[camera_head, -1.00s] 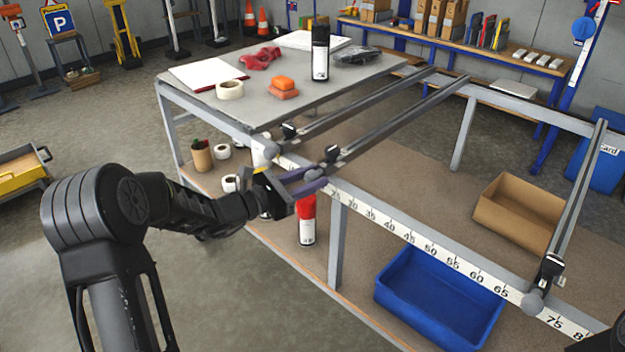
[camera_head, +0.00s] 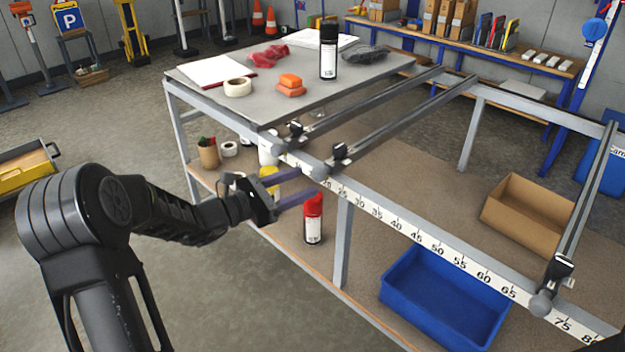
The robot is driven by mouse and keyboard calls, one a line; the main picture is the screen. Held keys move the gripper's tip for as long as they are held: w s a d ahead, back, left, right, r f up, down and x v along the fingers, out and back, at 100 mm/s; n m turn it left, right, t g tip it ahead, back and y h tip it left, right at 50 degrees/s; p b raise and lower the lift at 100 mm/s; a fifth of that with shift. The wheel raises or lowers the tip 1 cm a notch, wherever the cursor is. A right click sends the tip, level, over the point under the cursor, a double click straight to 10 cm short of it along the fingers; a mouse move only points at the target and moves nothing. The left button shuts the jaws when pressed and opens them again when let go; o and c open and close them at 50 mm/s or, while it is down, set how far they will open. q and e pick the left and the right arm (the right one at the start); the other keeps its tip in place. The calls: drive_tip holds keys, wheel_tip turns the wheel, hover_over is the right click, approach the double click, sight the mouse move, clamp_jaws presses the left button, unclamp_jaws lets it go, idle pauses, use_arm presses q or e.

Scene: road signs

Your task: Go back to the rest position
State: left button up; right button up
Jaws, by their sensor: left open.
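My left gripper (camera_head: 299,187) is open and empty. Its two purple-grey fingers point right, in front of the table's front rail, near the low end of the number scale. My left arm comes in from the lower left. A red-capped spray can (camera_head: 313,222) stands on the lower shelf just below and right of the fingers, apart from them as far as I can tell. My right gripper is not in view.
The work table (camera_head: 215,95) carries a black can (camera_head: 328,52), orange blocks (camera_head: 290,86), a tape roll (camera_head: 237,87) and red gloves (camera_head: 268,56). Clamp bars (camera_head: 400,120) extend right. A blue bin (camera_head: 445,300) and cardboard box (camera_head: 525,215) sit on the lower shelf (camera_head: 400,190).

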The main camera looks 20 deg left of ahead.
use_arm(q)
drive_tip(key=shift+v, duration=1.15)
drive_tip(key=s+d+f+m+g+y, duration=0.2)
drive_tip(key=s+f+m+g, duration=0.3)
drive_tip(key=f, duration=0.6)
drive_tip(key=s+d+f+m+g+y+p, duration=0.1)
drive_tip(key=s+d+f+m+g+y, duration=0.2)
drive_tip(key=s+f, duration=0.5)
drive_tip(key=s+d+f+m+g+y, duration=0.15)
drive_tip(key=s+f+m+g, duration=0.3)
drive_tip(key=f, duration=0.85)
drive_tip(key=s+d+f+m+g+p, duration=0.1)
drive_tip(key=s+d+f+m, duration=0.1)
drive_tip(key=s+d+m, duration=0.4)
drive_tip(key=s+d+f+m+p, duration=0.2)
drive_tip(key=s+d+m, duration=0.4)
drive_tip(key=d, duration=0.5)
drive_tip(key=shift+d+m+g+h, duration=0.35)
drive_tip(key=shift+m, duration=0.2)
